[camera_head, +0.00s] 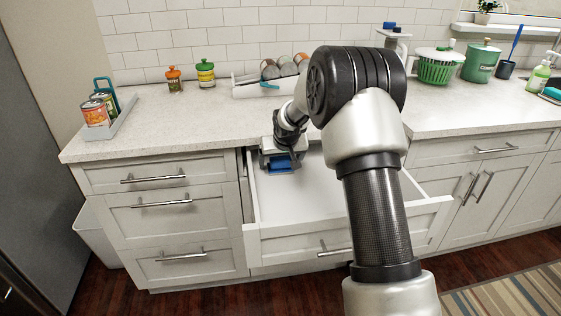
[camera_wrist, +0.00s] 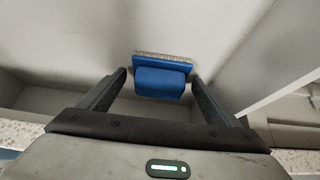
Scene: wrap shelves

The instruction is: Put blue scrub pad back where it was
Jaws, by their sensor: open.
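The blue scrub pad (camera_wrist: 162,80) has a blue body with a pale, rough edge along its far side. It is inside the open drawer (camera_head: 345,205), near the drawer's left side, and it also shows in the head view (camera_head: 283,164). My gripper (camera_wrist: 158,75) reaches down into the drawer and is open. Its two dark fingers stand on either side of the pad, with small gaps visible on both sides. In the head view my gripper (camera_head: 280,158) partly hides the pad.
A grey tray with cans (camera_head: 96,112), an orange-capped bottle (camera_head: 174,79), a green bottle (camera_head: 206,75) and a white rack (camera_head: 258,89) stand on the counter. A green basket (camera_head: 436,70) and green canister (camera_head: 480,62) are at right. The drawer's visible floor is otherwise bare.

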